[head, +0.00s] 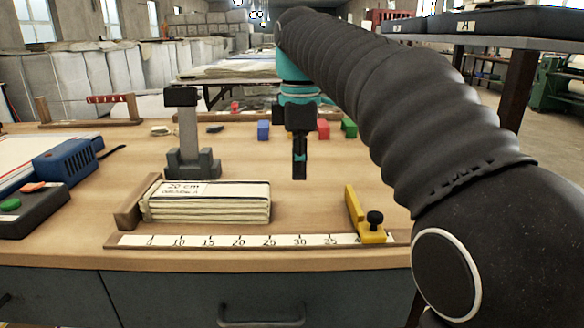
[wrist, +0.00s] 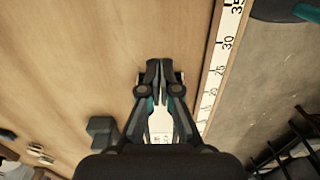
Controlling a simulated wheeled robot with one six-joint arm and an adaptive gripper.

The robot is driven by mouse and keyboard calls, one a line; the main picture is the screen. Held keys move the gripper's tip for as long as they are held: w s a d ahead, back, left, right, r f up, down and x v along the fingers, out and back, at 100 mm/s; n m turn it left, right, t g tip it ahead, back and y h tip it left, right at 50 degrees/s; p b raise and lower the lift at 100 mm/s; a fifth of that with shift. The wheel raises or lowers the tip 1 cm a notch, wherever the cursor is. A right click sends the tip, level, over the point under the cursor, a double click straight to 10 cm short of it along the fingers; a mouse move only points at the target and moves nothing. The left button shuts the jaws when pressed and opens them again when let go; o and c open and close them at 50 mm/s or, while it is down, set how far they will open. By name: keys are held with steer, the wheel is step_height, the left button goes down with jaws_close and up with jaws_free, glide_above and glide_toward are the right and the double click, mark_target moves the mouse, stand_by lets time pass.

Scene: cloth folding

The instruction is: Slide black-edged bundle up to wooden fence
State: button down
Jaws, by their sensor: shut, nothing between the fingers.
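A folded cream cloth bundle (head: 210,207) with a "20 cm" label lies on the table; a thin dark line borders its top. Its left end is at the wooden fence (head: 130,212), a short upright brown block; I cannot tell whether they touch. My gripper (head: 299,175) points down over the table, to the right of the bundle and apart from it. Its fingers are together and empty, as the wrist view also shows (wrist: 158,68). A pale part of the bundle (wrist: 161,121) shows behind the fingers there.
A ruler strip (head: 240,240) runs along the front edge, with a yellow stop (head: 364,217) at its right. A grey stand (head: 191,140) is behind the bundle. Blue (head: 263,130), red (head: 323,129) and green (head: 349,128) blocks stand farther back.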

mark_target(268, 190)
step_height(268, 190, down, 7)
steer(key=shift+r+b, duration=0.1)
steer(key=shift+b, duration=0.6)
steer(key=shift+a+f, duration=0.25)
steer(key=shift+a, duration=1.75)
steer(key=shift+r, duration=0.1)
steer(key=shift+w+a+r+p, duration=0.1)
steer(key=shift+a+p, duration=0.55)
steer(key=shift+p, duration=0.25)
steer(key=shift+a, duration=0.25)
